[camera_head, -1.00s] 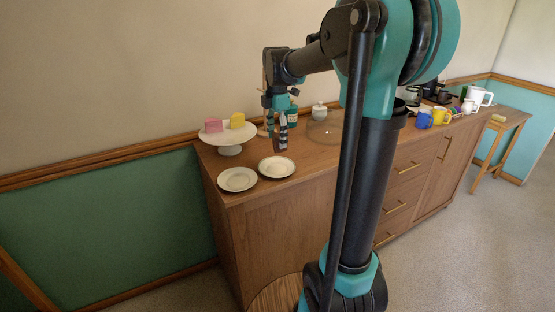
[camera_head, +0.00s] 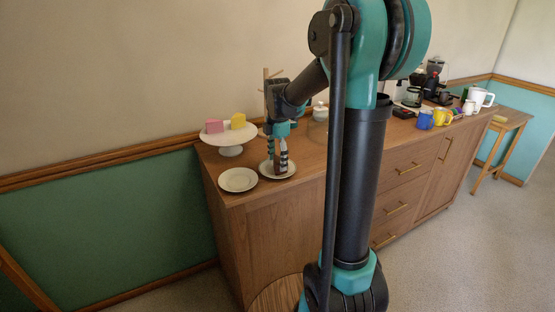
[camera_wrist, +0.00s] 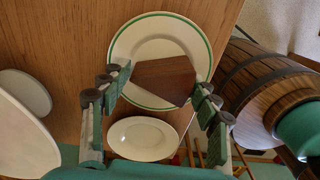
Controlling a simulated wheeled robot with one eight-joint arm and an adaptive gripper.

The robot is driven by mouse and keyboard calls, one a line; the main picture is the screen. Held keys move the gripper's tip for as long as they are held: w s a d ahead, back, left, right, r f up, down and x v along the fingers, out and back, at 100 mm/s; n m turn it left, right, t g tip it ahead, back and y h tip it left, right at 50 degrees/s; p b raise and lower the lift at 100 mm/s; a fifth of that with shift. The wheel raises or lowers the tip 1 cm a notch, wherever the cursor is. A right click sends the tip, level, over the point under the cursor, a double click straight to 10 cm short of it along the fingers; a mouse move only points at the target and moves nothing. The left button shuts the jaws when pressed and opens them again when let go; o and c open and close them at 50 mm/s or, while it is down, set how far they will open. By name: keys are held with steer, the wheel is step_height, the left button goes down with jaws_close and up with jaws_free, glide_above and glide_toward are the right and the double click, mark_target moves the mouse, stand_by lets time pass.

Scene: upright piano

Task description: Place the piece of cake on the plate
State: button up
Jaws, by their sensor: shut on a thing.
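My gripper (camera_head: 277,166) is shut on a dark brown piece of cake (camera_wrist: 164,79). In the wrist view the cake sits between the two fingers, in front of a white plate with a green rim (camera_wrist: 125,54). In the head view my gripper points down over the right-hand plate (camera_head: 291,173), and its fingers hide part of that plate. I cannot tell whether the cake touches the plate. A second, empty white plate (camera_head: 238,180) lies just left of it.
A white cake stand (camera_head: 230,136) with a pink piece (camera_head: 214,126) and a yellow piece (camera_head: 238,121) stands behind the plates. A wooden rack (camera_head: 267,90) is behind my gripper. Mugs (camera_head: 425,119) stand far right. The cabinet's left front edge is close.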

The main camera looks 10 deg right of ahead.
mark_target(277, 158)
steer(key=o, duration=0.7)
step_height(277, 158, up, 12)
steer(key=s+d+f+m+t, duration=0.2)
steer(key=s+f+m, duration=0.8)
steer(key=s+f, duration=0.1)
steer(key=s+d+f+m+t, duration=0.2)
steer(key=s+f+m, duration=0.9)
steer(key=shift+s+f+m, duration=0.15)
steer(key=shift+f+m, duration=0.05)
steer(key=shift+m, duration=0.1)
